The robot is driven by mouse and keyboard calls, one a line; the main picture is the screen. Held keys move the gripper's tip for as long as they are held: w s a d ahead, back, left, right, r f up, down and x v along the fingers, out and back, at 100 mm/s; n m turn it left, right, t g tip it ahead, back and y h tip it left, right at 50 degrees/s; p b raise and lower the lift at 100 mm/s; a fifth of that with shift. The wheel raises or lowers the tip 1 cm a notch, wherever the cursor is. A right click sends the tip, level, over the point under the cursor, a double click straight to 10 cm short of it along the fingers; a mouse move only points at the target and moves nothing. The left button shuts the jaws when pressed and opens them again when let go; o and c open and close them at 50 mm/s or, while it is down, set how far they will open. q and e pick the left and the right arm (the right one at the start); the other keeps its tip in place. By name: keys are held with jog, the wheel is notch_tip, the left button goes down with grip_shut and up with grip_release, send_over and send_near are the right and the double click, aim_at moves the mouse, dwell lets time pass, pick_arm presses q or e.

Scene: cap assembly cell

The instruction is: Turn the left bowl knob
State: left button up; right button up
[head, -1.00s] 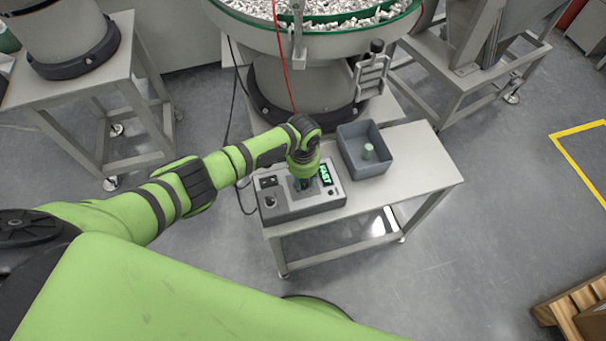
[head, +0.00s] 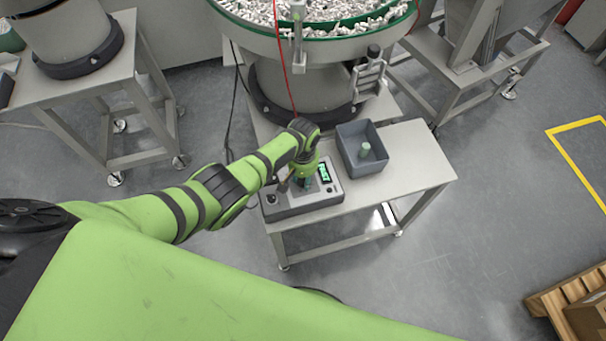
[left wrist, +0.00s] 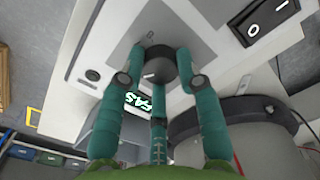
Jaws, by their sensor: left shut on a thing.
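The knob (left wrist: 160,66) is a dark round dial with a pale mark, on a grey plate of the control box (head: 302,203). In the left wrist view, the teal fingers of my left gripper (left wrist: 160,78) close around the knob. In the head view, my left gripper (head: 303,180) comes down over the box, and my arm hides the knob. The box has a lit green display (head: 325,172), which also shows in the left wrist view (left wrist: 140,105), and a black rocker switch (left wrist: 266,18). My right gripper is not in view.
The box stands on a light metal table (head: 410,165). A grey bin (head: 376,162) with a pale green cylinder (head: 364,150) stands right of it. Behind is a large bowl (head: 318,32) full of small parts. A red cable (head: 280,60) hangs in front of it.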

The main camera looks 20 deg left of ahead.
pick_arm(q)
jog(key=n, duration=0.3)
jog(key=shift+n+p, duration=0.3)
jog(key=shift+p, duration=0.05)
jog(key=shift+n, duration=1.4)
jog(key=o, duration=1.1)
jog(key=shift+o, duration=0.2)
jog(key=shift+r, duration=0.2)
notch_tip(320, 180, up, 12)
jog(key=shift+f, duration=0.15)
